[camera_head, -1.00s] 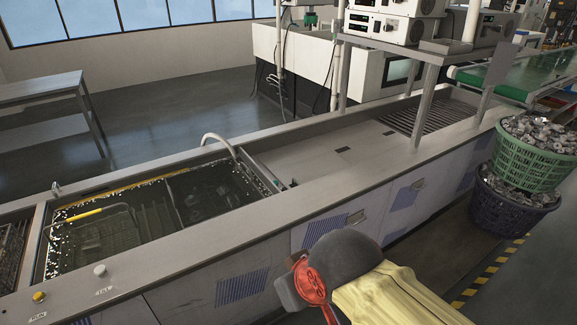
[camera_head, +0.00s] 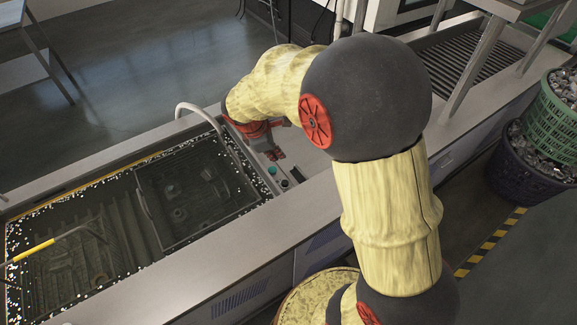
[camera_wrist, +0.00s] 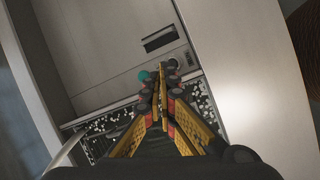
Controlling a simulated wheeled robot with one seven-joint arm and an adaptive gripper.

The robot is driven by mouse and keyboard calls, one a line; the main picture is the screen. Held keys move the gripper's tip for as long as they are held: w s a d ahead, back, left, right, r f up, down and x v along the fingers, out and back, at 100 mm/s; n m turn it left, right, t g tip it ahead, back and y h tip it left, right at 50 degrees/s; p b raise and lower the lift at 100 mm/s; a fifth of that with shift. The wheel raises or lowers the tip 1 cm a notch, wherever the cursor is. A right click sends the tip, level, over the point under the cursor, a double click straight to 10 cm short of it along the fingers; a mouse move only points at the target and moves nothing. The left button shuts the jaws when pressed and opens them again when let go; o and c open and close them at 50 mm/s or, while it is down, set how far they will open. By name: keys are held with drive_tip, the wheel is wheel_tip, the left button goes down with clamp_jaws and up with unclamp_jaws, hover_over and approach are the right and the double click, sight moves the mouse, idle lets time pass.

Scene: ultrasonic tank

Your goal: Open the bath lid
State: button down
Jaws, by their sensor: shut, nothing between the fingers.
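The bath (camera_head: 75,190) is an open tank of dark water in the steel counter, at the left of the head view. To its right lies a flat grey panel (camera_head: 312,160) that appears to be the lid. It fills much of the wrist view (camera_wrist: 95,45), with a dark recessed slot (camera_wrist: 159,38). A teal button (camera_head: 272,170) and a dark button (camera_head: 285,184) sit by the bath's right end. My gripper (camera_head: 278,155) is shut and empty, pointing down above this end. In the wrist view its tips (camera_wrist: 158,70) overlap the buttons' area; contact cannot be told.
A curved metal pipe (camera_head: 203,115) arches over the bath's back right corner. A basket with a yellow handle (camera_head: 32,251) lies in the water at the left. Green (camera_head: 553,118) and purple (camera_head: 528,158) baskets of metal parts stand at the right. The front counter strip (camera_head: 215,248) is clear.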

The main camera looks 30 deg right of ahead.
drive_tip(key=w+d+f+n+h+p, duration=0.1)
drive_tip(key=w+d+f+n, duration=0.2)
drive_tip(key=f, duration=0.5)
drive_tip(key=n+b, duration=0.2)
drive_tip(key=b, duration=0.1)
approach(294, 175)
drive_tip(key=shift+g, duration=0.4)
drive_tip(key=x, duration=0.4)
drive_tip(key=shift+w+f, duration=0.25)
drive_tip(key=shift+f, duration=0.05)
drive_tip(key=shift+d, duration=0.1)
drive_tip(key=d+p, duration=0.3)
drive_tip(key=d, duration=0.8)
drive_tip(key=d+p, duration=0.3)
drive_tip(key=d, duration=0.8)
drive_tip(key=w+d+p, duration=0.1)
drive_tip(key=d+p, duration=0.2)
drive_tip(key=d, duration=0.8)
drive_tip(key=shift+w+p, duration=0.1)
drive_tip(key=shift+p, duration=0.3)
drive_tip(key=shift+a, duration=0.1)
